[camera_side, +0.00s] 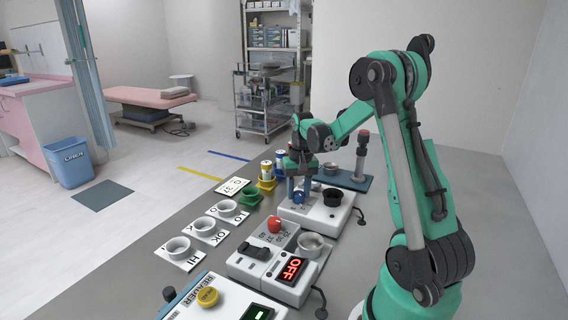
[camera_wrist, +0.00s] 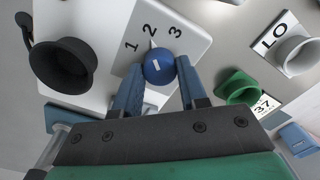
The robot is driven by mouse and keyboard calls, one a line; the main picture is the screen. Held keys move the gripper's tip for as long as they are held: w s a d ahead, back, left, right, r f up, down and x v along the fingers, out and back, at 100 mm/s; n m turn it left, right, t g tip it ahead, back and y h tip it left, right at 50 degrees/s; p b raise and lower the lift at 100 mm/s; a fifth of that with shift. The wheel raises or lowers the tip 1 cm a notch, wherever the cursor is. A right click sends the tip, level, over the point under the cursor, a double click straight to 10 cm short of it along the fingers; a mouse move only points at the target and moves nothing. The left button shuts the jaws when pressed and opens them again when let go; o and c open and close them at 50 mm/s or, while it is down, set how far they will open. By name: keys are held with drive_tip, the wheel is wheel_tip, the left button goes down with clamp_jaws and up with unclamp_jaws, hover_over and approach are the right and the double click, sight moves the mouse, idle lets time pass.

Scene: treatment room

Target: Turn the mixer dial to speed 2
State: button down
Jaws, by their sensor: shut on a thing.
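The mixer (camera_side: 318,214) is a white box with a black cup (camera_side: 333,196) on top; the cup also shows in the wrist view (camera_wrist: 63,65). Its round blue dial (camera_wrist: 159,66) has a short white mark on top, and the numbers 1, 2 and 3 are printed around it. A thin white line lies between the dial and the 2. I cannot tell for sure which number the dial's mark points at. My gripper (camera_wrist: 161,68) is shut on the dial, one blue finger on each side. In the side view my gripper (camera_side: 299,188) partly hides the dial.
A heater box with a red OFF display (camera_side: 291,270) and a red knob (camera_side: 274,224) stands nearer the camera. White cups on labelled cards (camera_side: 178,247) line the left. A green holder (camera_wrist: 238,88) sits close to the mixer. A blue stand (camera_side: 346,180) is behind it.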

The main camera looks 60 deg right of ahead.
sight(299, 192)
drive_tip(key=shift+m, duration=0.3)
drive_tip(key=shift+c, duration=2.4)
unclamp_jaws()
drive_tip(key=shift+r, duration=0.1)
drive_tip(key=shift+d+r, duration=0.1)
drive_tip(key=shift+r, duration=2.65)
drive_tip(key=a+r+n+t, duration=0.1)
drive_tip(key=a+n+t, duration=0.2)
drive_tip(key=a, duration=0.9)
drive_tip(key=s+a+r+n+t, duration=0.1)
drive_tip(key=a+r+n+t, duration=0.1)
drive_tip(key=a+n, duration=0.5)
drive_tip(key=a+t, duration=0.1)
drive_tip(key=a, duration=0.4)
drive_tip(key=shift+a+n+t, duration=0.25)
drive_tip(key=shift+n+t, duration=0.15)
